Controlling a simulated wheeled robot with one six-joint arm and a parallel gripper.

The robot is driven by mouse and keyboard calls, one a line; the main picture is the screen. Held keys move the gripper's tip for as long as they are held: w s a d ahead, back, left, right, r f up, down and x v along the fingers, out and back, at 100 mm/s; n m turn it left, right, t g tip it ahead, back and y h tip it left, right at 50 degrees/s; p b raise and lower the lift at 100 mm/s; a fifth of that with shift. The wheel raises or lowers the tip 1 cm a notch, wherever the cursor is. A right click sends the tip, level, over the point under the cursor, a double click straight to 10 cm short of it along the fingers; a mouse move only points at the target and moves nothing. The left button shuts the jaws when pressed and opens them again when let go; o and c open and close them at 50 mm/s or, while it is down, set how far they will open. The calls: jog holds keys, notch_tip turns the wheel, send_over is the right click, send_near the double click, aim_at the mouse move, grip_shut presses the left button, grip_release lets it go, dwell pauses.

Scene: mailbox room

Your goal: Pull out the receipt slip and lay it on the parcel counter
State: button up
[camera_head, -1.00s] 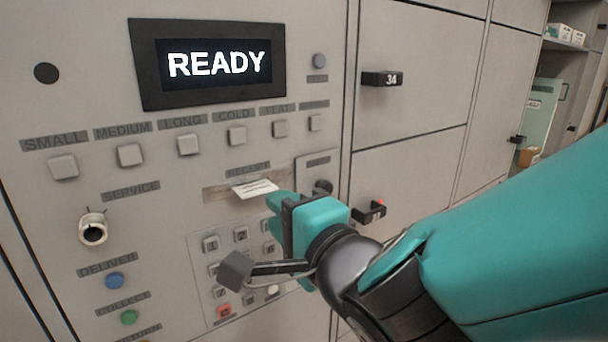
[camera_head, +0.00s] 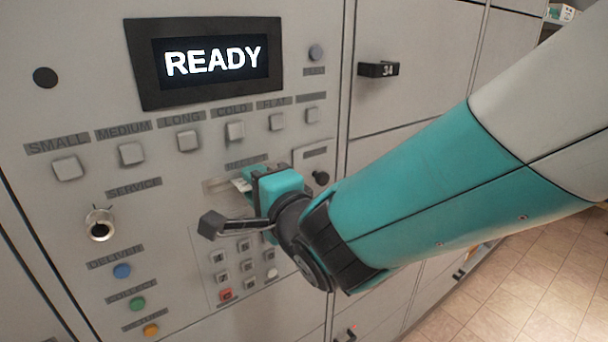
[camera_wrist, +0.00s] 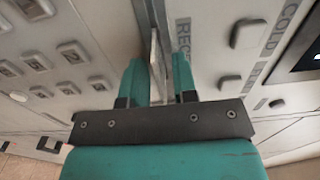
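The white receipt slip (camera_head: 241,185) sticks out of the slot under the RECEIPT label on the grey locker panel. It is mostly hidden behind my gripper (camera_head: 252,176) in the head view. In the wrist view the slip (camera_wrist: 155,52) stands edge-on between the two teal fingers of my gripper (camera_wrist: 161,70). The fingers look apart, with a gap showing beside the slip, which lies nearer the left finger. The parcel counter is not recognisable in either view.
A READY screen (camera_head: 212,62) and a row of square buttons (camera_head: 188,141) are above the slot. A keypad (camera_head: 243,262) is just below my gripper. Locker door handle 34 (camera_head: 379,69) protrudes farther right. Tiled floor is open at lower right.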

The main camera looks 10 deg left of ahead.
jog(key=shift+c, duration=0.2)
grip_shut()
jog(key=b+v, duration=0.7)
jog(key=v, duration=0.2)
dwell(0.7)
